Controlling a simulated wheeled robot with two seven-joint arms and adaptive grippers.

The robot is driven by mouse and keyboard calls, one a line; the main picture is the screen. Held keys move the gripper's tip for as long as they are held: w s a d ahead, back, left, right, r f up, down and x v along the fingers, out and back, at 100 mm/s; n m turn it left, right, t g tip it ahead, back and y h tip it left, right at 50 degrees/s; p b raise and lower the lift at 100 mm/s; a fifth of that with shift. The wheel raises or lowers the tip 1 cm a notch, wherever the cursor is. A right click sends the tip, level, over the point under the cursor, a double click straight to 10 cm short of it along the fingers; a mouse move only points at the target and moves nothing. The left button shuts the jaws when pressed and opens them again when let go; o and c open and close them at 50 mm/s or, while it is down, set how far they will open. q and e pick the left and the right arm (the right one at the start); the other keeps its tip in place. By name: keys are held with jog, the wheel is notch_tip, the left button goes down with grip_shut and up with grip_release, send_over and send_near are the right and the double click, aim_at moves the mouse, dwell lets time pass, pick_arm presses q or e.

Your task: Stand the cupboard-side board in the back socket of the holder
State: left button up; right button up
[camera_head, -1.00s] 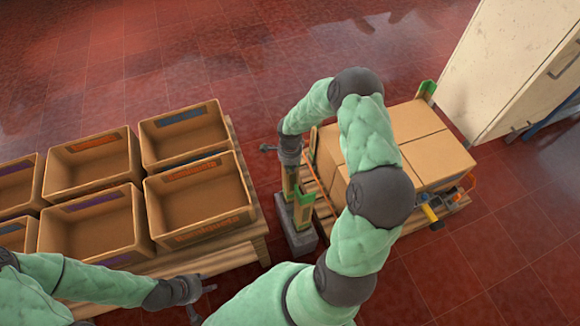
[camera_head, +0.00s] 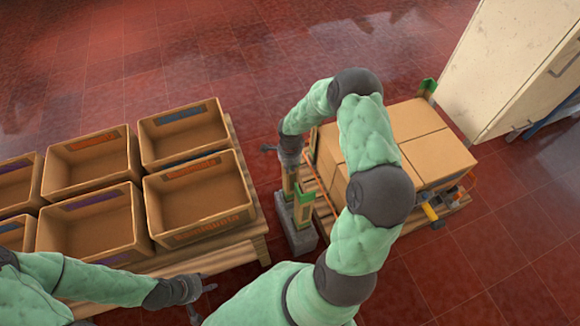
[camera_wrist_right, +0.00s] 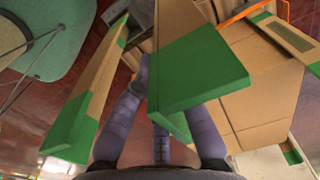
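The grey holder (camera_head: 302,242) stands on the floor between the crate table and the pallet. A green-topped board (camera_head: 304,206) stands upright at its front. Another tan board (camera_head: 289,182) stands behind it, its top hidden by my right gripper (camera_head: 285,152). The right gripper's fingers are spread around the board tops; whether they touch is unclear. In the right wrist view, a large green board end (camera_wrist_right: 203,72) lies between and above the fingers, with another board (camera_wrist_right: 92,105) to the left. The cupboard-side board (camera_head: 428,87) shows its green top behind the cartons. My left gripper (camera_head: 203,300) is open and empty.
Cartons (camera_head: 430,150) fill the pallet, with another board (camera_head: 313,142) upright at their left side. A pale cupboard (camera_head: 510,65) stands at the right. Open crates (camera_head: 200,200) cover the table at the left. A yellow-handled tool (camera_head: 429,211) hangs at the pallet's front.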

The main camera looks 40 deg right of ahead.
jog(key=o, duration=0.5)
notch_tip(320, 180, up, 12)
dwell(0.5)
